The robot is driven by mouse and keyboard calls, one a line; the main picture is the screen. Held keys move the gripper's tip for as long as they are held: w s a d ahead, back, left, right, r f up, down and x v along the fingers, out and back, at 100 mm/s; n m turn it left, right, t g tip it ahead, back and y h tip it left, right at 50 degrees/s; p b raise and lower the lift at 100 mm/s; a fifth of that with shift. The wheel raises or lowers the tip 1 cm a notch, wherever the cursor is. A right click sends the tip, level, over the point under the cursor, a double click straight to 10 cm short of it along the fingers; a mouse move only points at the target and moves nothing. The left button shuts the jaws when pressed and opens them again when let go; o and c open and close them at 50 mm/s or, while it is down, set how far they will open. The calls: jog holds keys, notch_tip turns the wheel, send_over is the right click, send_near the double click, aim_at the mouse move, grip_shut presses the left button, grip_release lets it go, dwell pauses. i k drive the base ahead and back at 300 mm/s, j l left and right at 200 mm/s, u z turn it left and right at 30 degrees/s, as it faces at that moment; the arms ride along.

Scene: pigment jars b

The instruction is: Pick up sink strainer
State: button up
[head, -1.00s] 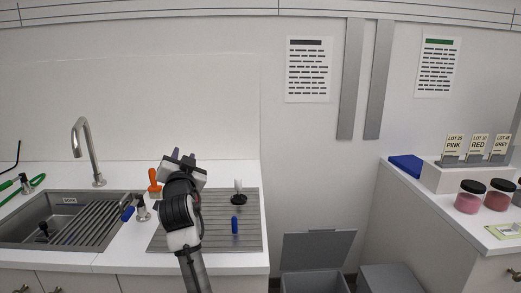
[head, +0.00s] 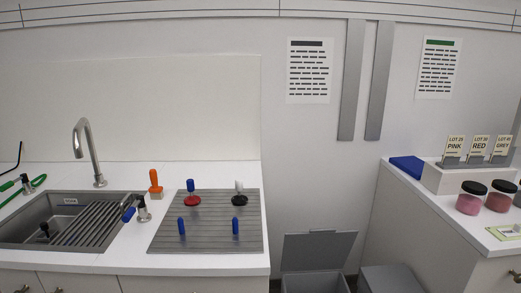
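A small dark piece (head: 43,229) sits low in the basin of the grey sink (head: 20,240) at the left in the head view; it is too small to tell whether it is the sink strainer. The ribbed grey drain mat (head: 208,241) on the counter holds a red disc with a blue handle (head: 192,199), a black disc with a pale handle (head: 239,199) and two short blue-handled pieces (head: 182,227) (head: 235,227). None of these is clearly a strainer. My gripper is not in view.
A tall faucet (head: 88,150) stands behind the sink. An orange-handled tool (head: 155,183) and a small dispenser (head: 143,211) stand between sink and mat. A grey bin with raised lid (head: 318,250) is right of the counter. Jars (head: 470,199) stand on the right counter.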

aim_at(48, 236)
jog(key=u, duration=1.3)
jog(key=z, duration=1.75)
jog(key=u, duration=1.65)
jog(key=k, duration=0.05)
